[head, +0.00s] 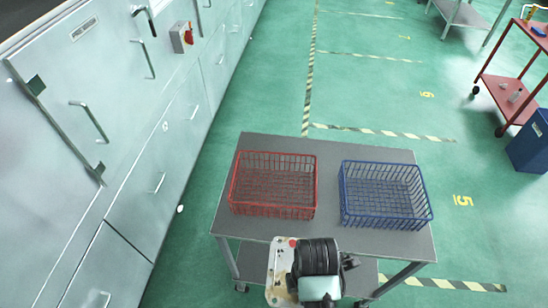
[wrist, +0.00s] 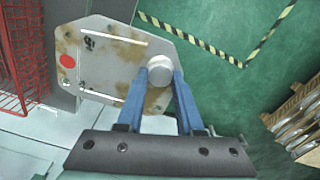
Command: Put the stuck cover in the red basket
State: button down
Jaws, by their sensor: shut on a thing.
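The cover (wrist: 110,55) is a flat grey plate with brown stains, a red dot and a round knob. My gripper (wrist: 160,72), with blue fingers, is shut on the knob and holds the plate. In the head view the cover (head: 279,268) shows at the table's near edge, partly hidden behind my arm; the fingers are hidden there. The red basket (head: 273,211) is an empty wire basket on the left of the grey table, beyond the cover. Its side also shows at the left edge of the wrist view (wrist: 12,62).
A blue wire basket (head: 385,221) stands on the right of the table (head: 328,175), empty. Grey cabinets (head: 110,110) line the left. A blue bin (head: 530,145) and a red cart (head: 508,90) stand at the right. The wrist view shows a slatted wooden thing (wrist: 293,115) at the right.

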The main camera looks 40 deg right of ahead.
aim_at(275, 192)
jog(key=i+l, duration=0.8)
